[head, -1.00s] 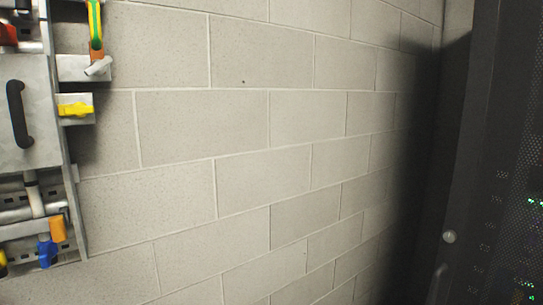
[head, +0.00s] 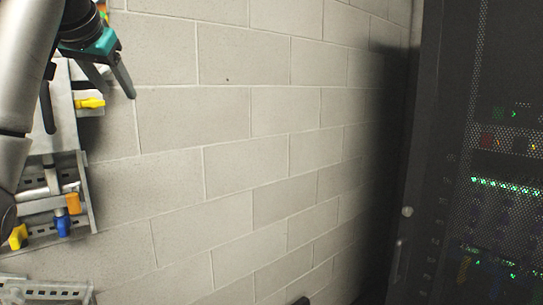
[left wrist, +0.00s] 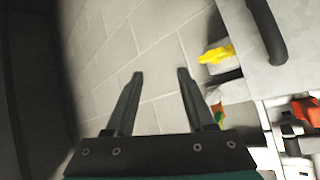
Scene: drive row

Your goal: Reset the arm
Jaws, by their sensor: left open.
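My left gripper (head: 122,80) is at the upper left of the head view, in front of the panel of valves and pipes. Its arm comes in from the left edge and covers part of that panel. In the left wrist view the two dark fingers of this gripper (left wrist: 160,75) are apart with nothing between them, and the block wall shows past them. My right gripper is not in view, though a small dark piece shows at the bottom edge of the head view.
The panel (head: 50,180) at left carries a yellow handle (head: 90,103), an orange one (head: 73,203) and a blue one (head: 63,222). A grey block wall (head: 240,120) fills the middle. A black server rack (head: 440,150) with lit lights stands at right.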

